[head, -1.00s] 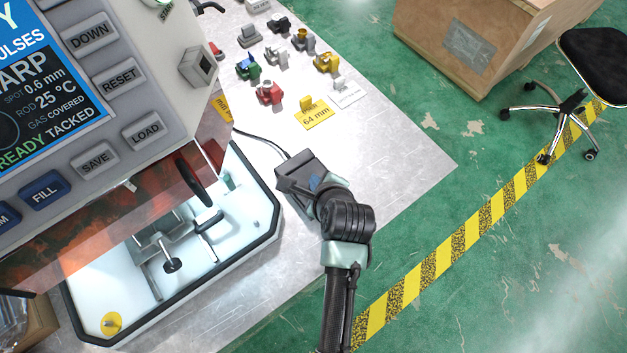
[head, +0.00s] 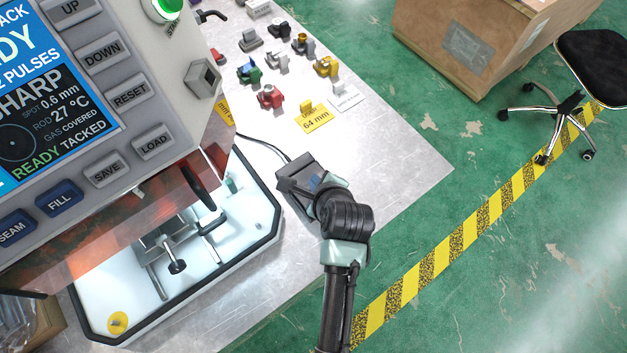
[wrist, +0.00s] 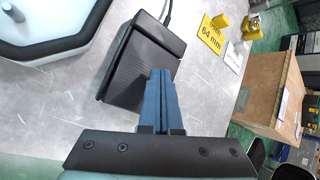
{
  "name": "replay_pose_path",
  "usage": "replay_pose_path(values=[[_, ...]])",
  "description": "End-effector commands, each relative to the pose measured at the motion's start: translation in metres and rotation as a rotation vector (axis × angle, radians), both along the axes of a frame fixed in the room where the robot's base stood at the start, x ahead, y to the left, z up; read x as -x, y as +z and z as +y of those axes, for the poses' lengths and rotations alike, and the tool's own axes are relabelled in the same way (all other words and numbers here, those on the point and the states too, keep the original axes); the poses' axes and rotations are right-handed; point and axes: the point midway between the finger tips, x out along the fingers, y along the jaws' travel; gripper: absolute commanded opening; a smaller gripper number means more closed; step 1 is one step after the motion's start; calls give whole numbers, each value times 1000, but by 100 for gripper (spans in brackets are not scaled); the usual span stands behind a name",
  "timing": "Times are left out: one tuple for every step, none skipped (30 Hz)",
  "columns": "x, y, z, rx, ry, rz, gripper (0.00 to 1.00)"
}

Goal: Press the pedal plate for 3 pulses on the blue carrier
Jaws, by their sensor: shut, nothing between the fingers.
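The black pedal (wrist: 135,62) lies on the metal table top, its ribbed plate facing up. In the head view the pedal (head: 290,181) is partly covered by my gripper (head: 314,184). My gripper (wrist: 160,72) is shut and empty, its blue fingers over the pedal plate; I cannot tell whether they touch or press it. A blue and green piece (head: 249,71) stands on the table among other coloured pieces; I cannot tell if it is the blue carrier. The machine screen (head: 45,100) reads "2 PULSES", "ROD 27 °C", "READY TACKED".
The machine's lit work chamber (head: 215,245) is left of the pedal. A yellow "64 mm" card (head: 316,118) and several coloured pieces stand farther back. A cable runs from the pedal. A wooden crate (head: 480,45) and a chair (head: 595,60) are on the green floor.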

Motion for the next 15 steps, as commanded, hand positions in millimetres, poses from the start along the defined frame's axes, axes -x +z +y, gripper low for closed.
replay_pose_path(values=[[0, 3, 0, -1, 0, 0, 0], [0, 2, 0, 0, 0, -1, 0], [-1, 2, 0, 0, 0, -1, 0], [-1, 2, 0, 0, 0, -1, 0], [-1, 2, 0, -1, 0, -3, 0], [-1, 2, 0, -1, 0, -3, 0], [-1, 2, 0, -1, 0, -3, 0], [-1, 2, 0, -1, 0, -3, 0], [-1, 2, 1, -1, 0, -4, 0], [-1, 3, 0, -1, 1, -4, 0], [-1, 4, 1, -1, 1, -4, 0], [-1, 6, 1, -1, 1, -4, 0], [-2, 7, 1, -1, 1, -4, 0], [-2, 10, 1, -1, 0, -4, 0], [-2, 13, 1, -1, 1, -4, 0]])
